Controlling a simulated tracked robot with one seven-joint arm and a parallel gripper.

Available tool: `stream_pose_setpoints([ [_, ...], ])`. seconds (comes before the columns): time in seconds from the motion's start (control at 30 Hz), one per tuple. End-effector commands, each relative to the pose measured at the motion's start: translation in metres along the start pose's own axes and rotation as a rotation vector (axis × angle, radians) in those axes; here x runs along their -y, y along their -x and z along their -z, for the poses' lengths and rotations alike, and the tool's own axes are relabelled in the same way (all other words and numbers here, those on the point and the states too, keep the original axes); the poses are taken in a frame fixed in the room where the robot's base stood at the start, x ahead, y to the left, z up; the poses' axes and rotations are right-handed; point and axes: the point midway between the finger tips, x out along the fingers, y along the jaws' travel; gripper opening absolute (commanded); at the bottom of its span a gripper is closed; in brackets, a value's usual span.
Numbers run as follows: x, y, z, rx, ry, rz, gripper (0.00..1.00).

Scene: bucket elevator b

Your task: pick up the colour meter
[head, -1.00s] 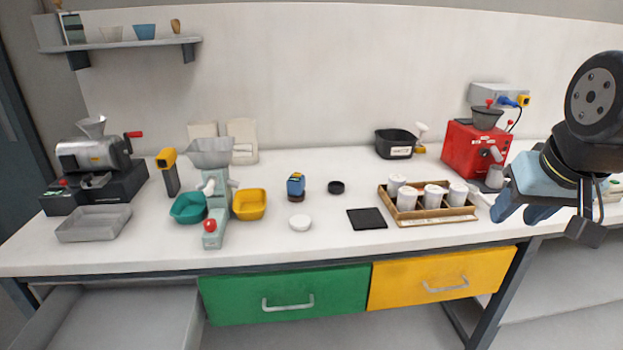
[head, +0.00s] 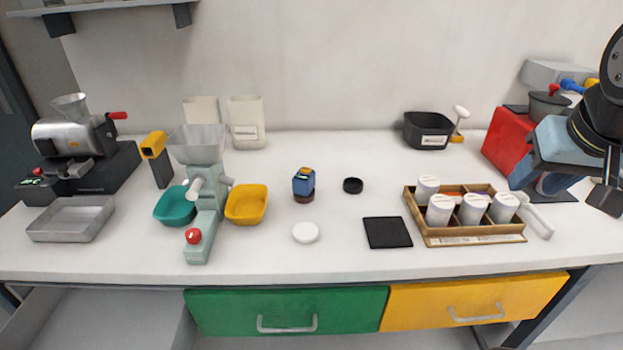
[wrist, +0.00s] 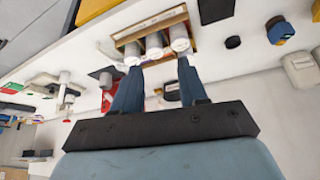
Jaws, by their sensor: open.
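A small blue device with a yellow-and-dark top (head: 304,182), which looks like the colour meter, stands upright on a brown round base in the middle of the bench. It also shows near the upper right of the wrist view (wrist: 279,30). My gripper (head: 530,178) is at the right of the head view, in front of the red machine and well to the right of the blue device. In the wrist view my gripper (wrist: 158,75) has its two blue fingers apart, with nothing held between them.
A black lid (head: 353,185), white disc (head: 305,232) and black mat (head: 387,232) lie around the blue device. A wooden tray (head: 475,240) of white cups stands between it and my gripper. A yellow bowl (head: 246,204) and green mill (head: 205,210) stand left.

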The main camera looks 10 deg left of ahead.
Motion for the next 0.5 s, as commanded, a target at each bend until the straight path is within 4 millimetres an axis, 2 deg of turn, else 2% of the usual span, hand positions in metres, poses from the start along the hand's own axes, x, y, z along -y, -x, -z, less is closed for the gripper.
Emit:
stream_pose_setpoints([
  [0.07,0.0,0.0,0.0,0.0,0.0,0.0,0.43],
  [0.27,0.001,-0.005,0.001,0.03,0.04,-0.009,0.61],
  [0.5,0.009,-0.04,0.008,0.208,0.305,-0.091,0.81],
])
